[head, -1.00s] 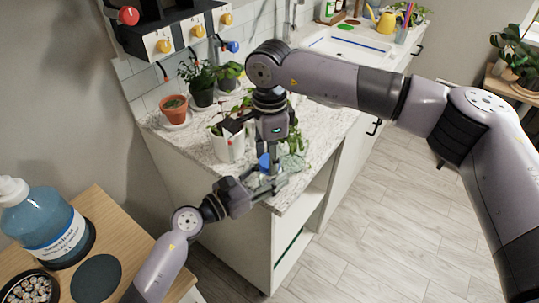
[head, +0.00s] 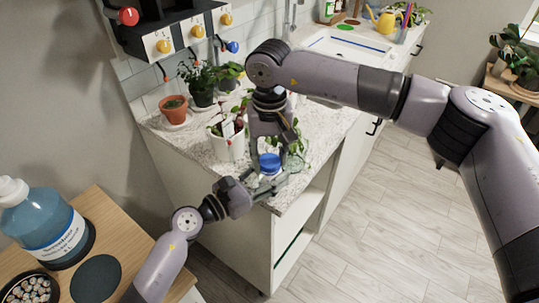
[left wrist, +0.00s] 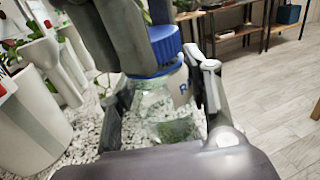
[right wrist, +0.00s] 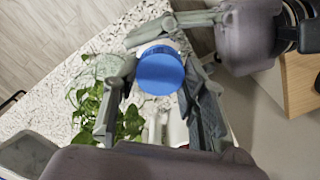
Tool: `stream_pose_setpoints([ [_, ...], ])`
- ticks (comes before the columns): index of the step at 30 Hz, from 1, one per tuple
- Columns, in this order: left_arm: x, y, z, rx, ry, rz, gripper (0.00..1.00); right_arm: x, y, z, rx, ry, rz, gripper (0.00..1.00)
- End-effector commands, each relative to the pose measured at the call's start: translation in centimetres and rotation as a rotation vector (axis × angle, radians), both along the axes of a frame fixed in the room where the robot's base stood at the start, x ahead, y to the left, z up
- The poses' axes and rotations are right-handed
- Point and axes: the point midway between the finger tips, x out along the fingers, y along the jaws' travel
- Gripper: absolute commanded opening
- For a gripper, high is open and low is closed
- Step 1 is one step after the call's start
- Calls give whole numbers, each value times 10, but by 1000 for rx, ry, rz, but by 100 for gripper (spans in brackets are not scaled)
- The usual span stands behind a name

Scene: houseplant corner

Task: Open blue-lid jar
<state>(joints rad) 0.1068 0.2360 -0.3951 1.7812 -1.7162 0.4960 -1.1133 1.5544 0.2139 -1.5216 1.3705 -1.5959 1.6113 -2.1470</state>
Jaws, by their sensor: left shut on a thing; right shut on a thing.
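The blue lid (head: 269,163) sits on top of the clear glass jar, at the near end of the marbled counter. My left gripper (head: 264,186) is shut around the jar's body, coming in from the left. In the left wrist view the glass jar (left wrist: 165,108) is between its fingers, with a partly hidden label, and the lid (left wrist: 164,45) is above. My right gripper (head: 268,150) reaches down from above and is shut on the lid. In the right wrist view the round lid top (right wrist: 160,71) lies between its fingers. I see no gap between lid and jar.
A white pot (head: 228,148) with a plant stands close behind the jar. A terracotta pot (head: 173,110) and other plants stand farther back on the counter (head: 203,152). A blue pump bottle (head: 45,225) is on the wooden table at left. The floor at right is open.

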Motion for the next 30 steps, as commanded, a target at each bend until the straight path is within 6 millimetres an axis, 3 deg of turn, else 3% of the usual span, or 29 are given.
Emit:
stream_pose_setpoints([
  [14, 0, 0, -1, 1, 1, 0, 0, 0, 0, 1, 0, 0, -1, 6],
  [30, 0, 0, -1, 1, 1, 0, 0, 0, 0, 19, 0, -1, -2, 6],
])
